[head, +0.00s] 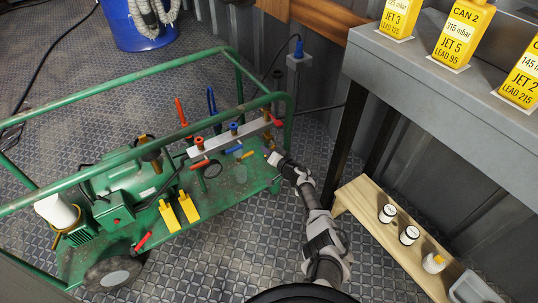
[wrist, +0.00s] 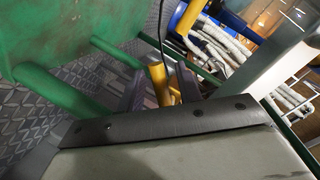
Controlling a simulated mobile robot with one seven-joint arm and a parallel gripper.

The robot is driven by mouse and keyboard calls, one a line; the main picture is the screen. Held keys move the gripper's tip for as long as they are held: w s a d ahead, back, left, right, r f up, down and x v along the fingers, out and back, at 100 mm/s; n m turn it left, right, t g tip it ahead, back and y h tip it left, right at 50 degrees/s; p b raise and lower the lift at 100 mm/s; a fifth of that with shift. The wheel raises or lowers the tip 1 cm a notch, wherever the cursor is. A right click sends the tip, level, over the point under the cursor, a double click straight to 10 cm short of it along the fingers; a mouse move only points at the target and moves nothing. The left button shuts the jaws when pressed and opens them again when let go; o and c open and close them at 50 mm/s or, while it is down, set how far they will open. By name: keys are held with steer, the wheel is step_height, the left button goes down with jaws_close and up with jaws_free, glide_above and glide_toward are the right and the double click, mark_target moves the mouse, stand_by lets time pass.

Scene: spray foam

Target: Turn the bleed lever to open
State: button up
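A green-framed machine holds a grey manifold bar (head: 232,137) with several coloured handles. A small yellow lever (head: 247,154) sticks out low at the bar's right end; no label on it is readable, so I cannot confirm it as the bleed lever. My gripper (head: 268,154) is just right of this lever, low beside the bar. In the wrist view, a yellow bar (wrist: 158,84), seemingly this lever, stands between the two dark fingers of my gripper (wrist: 162,90). The fingers are apart, with narrow gaps beside it. Its far end is partly hidden.
Red (head: 180,112) and blue (head: 212,100) upright handles rise from the bar. A green rail (head: 288,120) passes close to my gripper. A wooden bench (head: 375,235) with white cups and a grey table (head: 440,85) with yellow cards stand right. Floor is clear between.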

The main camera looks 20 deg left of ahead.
jaws_close()
stand_by(0.4)
steer(key=shift+w+d+f+n+t+h+b, duration=0.25)
steer(key=shift+w+d+n+t+b, duration=0.15)
steer(key=shift+n, duration=0.85)
steer(key=shift+w+d+f+n+t+h+b, duration=0.2)
steer(key=shift+w+n+t+b, duration=0.25)
steer(key=shift+n, duration=0.85)
steer(key=shift+w+d+f+n+t+h+b, duration=0.2)
steer(key=shift+n+t, duration=0.35)
steer(key=shift+n, duration=0.7)
steer(key=shift+d+r, duration=0.1)
jaws_free()
steer(key=shift+w, duration=0.1)
